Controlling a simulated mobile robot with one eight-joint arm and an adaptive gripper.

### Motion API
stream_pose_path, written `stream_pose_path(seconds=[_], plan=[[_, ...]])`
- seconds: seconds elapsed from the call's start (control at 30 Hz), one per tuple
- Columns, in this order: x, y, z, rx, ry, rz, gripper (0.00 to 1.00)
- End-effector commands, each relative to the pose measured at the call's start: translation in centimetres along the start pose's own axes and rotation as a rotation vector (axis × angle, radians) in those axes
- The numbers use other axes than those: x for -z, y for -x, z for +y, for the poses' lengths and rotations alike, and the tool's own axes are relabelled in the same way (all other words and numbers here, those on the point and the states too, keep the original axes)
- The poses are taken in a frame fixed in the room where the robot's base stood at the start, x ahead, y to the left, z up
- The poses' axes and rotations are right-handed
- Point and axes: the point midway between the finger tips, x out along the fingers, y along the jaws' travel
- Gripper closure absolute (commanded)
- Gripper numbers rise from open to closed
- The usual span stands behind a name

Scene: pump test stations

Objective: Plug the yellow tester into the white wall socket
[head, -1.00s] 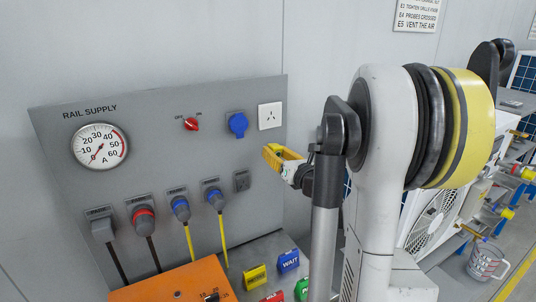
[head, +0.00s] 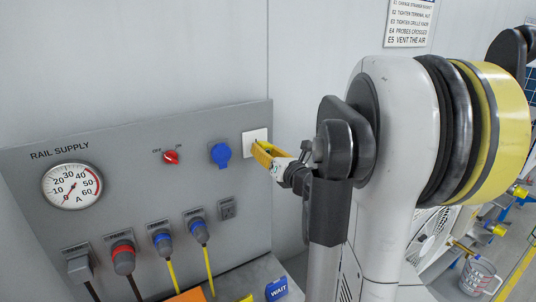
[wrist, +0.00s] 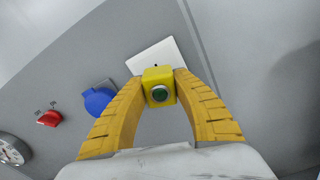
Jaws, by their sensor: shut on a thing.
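In the head view my gripper (head: 262,153) overlaps the lower right of the white socket (head: 252,138). The tester cannot be told apart from the fingers there. Its pins are hidden, and I cannot tell whether it touches the socket.
The grey supply panel holds a blue socket (head: 220,155), a red switch (head: 171,157), a gauge (head: 71,186) and a dark grey socket (head: 227,208). Several plugged cables hang below. A blue WAIT block (head: 276,289) lies on the ledge. Bare wall is right of the panel.

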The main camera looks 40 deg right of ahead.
Motion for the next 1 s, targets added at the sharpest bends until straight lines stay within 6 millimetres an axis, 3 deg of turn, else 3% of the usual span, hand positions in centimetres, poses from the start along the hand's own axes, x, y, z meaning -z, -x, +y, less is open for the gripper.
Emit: stream_pose_path(seconds=[0.23, 1.0], plan=[[0.0, -1.6, 0.0, 0.0, 0.0, 0.0, 1.0], [0.0, -1.8, 0.0, 0.0, 0.0, 0.0, 1.0]])
